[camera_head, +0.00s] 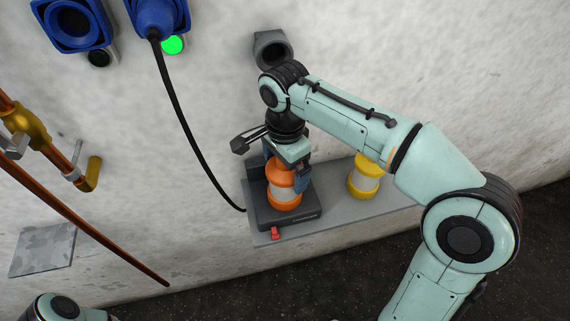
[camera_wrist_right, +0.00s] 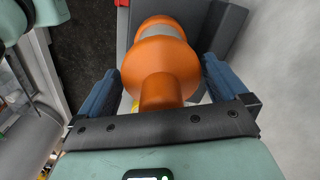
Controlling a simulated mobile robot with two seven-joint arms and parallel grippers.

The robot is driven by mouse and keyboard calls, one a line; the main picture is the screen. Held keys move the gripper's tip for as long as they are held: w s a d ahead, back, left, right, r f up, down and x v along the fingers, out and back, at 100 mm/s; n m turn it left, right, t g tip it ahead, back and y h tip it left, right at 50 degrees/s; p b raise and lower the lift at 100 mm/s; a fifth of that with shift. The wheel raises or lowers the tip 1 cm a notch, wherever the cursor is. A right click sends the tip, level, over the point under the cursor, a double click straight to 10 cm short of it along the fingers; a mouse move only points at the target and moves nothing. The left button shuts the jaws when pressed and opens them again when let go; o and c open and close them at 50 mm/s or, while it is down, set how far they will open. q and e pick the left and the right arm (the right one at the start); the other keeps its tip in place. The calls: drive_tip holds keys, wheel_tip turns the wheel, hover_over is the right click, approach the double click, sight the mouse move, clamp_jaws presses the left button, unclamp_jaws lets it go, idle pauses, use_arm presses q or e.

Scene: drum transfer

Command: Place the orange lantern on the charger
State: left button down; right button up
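The orange lantern (camera_head: 284,188) stands upright on the dark charger (camera_head: 312,215), which sits at the left end of the grey shelf. My right gripper (camera_head: 287,172) is above the lantern, pointing down, with its blue fingers on either side of the lantern's top. In the right wrist view the lantern (camera_wrist_right: 162,62) lies between the spread fingers (camera_wrist_right: 160,85), with gaps beside its narrow top. The fingers look open; contact at the wider body is hard to tell. The charger's back is partly hidden. My left gripper is out of view.
A yellow lantern (camera_head: 364,180) stands on the grey shelf (camera_head: 338,192), right of the charger. A red part (camera_head: 275,233) is at the charger's front. A black cable (camera_head: 187,127) hangs from a blue plug (camera_head: 160,16). Copper pipes (camera_head: 75,205) are at left.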

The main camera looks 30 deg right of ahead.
wheel_tip(320, 180, up, 8)
drive_tip(key=shift+f+p, duration=0.1)
drive_tip(key=shift+p, duration=0.85)
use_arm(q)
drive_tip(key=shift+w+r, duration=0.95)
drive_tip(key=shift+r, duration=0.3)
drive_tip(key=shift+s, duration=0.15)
